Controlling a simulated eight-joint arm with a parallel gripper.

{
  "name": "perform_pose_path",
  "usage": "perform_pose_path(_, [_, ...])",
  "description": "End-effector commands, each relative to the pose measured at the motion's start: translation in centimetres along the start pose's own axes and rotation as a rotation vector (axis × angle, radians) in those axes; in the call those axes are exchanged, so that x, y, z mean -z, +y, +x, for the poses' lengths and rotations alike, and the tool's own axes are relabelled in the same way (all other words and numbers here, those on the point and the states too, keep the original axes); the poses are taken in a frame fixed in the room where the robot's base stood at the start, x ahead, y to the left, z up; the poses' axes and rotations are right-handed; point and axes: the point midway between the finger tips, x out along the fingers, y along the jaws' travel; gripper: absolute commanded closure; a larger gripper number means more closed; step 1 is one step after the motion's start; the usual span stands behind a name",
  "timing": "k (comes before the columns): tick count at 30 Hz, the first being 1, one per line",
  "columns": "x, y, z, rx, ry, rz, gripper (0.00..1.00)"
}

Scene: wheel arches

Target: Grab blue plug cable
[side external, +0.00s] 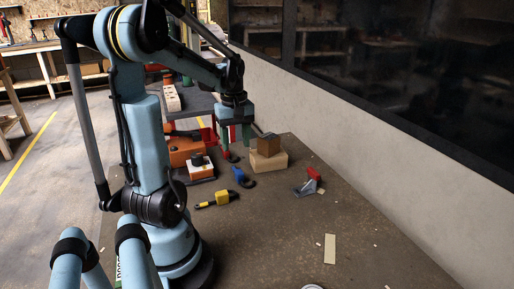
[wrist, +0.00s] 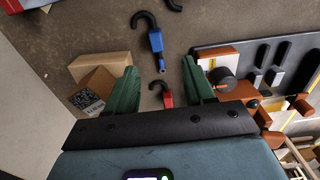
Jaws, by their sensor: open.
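The blue plug cable (side external: 240,176), a blue plug with a black hooked cable end, lies on the table in front of my gripper (side external: 235,150). In the wrist view the blue plug cable (wrist: 156,41) lies just beyond the fingertips, its hooked end pointing away from my gripper (wrist: 159,68). My gripper is open, with its green fingers apart and nothing held. A similar red plug (wrist: 167,99) with a black hook lies between the fingers in the wrist view, apart from the blue one.
Cardboard boxes (side external: 266,163) stand close to the right of my gripper in the side view. An orange box and a white block with a black knob (side external: 198,160) are on the left. A yellow plug (side external: 222,198) and a red-grey item (side external: 308,185) lie nearer. The table front is mostly clear.

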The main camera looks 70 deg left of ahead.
Motion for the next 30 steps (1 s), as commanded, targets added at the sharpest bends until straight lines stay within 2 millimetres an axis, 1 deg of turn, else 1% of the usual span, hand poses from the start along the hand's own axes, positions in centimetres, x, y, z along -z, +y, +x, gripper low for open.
perform_pose_path(6, [0.0, 0.1, 3.0, -0.001, 0.002, 0.004, 0.47])
perform_pose_path(10, [0.0, 0.1, 4.7, -0.001, 0.002, 0.005, 0.47])
perform_pose_path(13, [0.0, 0.1, 5.5, -0.002, 0.002, 0.005, 0.47])
perform_pose_path(20, [0.1, 0.2, 6.4, -0.002, 0.002, 0.006, 0.47])
perform_pose_path(30, [0.7, 0.7, 10.0, -0.002, 0.003, 0.006, 0.47])
